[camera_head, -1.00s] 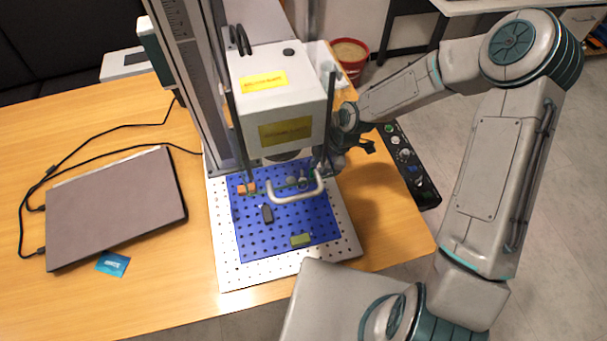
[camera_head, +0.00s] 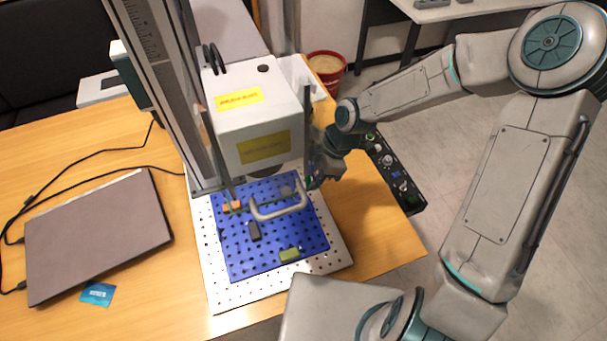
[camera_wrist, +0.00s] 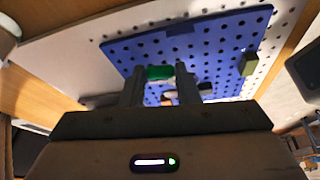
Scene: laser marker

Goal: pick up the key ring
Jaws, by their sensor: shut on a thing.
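My gripper (camera_wrist: 160,84) has its two dark fingers closed on a small green piece, which I take to be part of the key ring (camera_wrist: 160,72). The rest of the key ring is hard to make out. In the head view my gripper (camera_head: 311,181) is beside the right end of the white handle, with a bit of green at its tips. The blue perforated plate (camera_head: 235,262) lies beyond the fingers in the wrist view. I cannot tell whether the key ring touches it.
The laser marker head (camera_head: 250,125) hangs over the plate. A light handle (camera_head: 265,216), a dark block (camera_head: 255,230), an orange block (camera_head: 233,206) and an olive block (camera_head: 289,254) are on the plate. A laptop (camera_head: 95,235) lies left; a black control panel (camera_head: 396,175) stands right.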

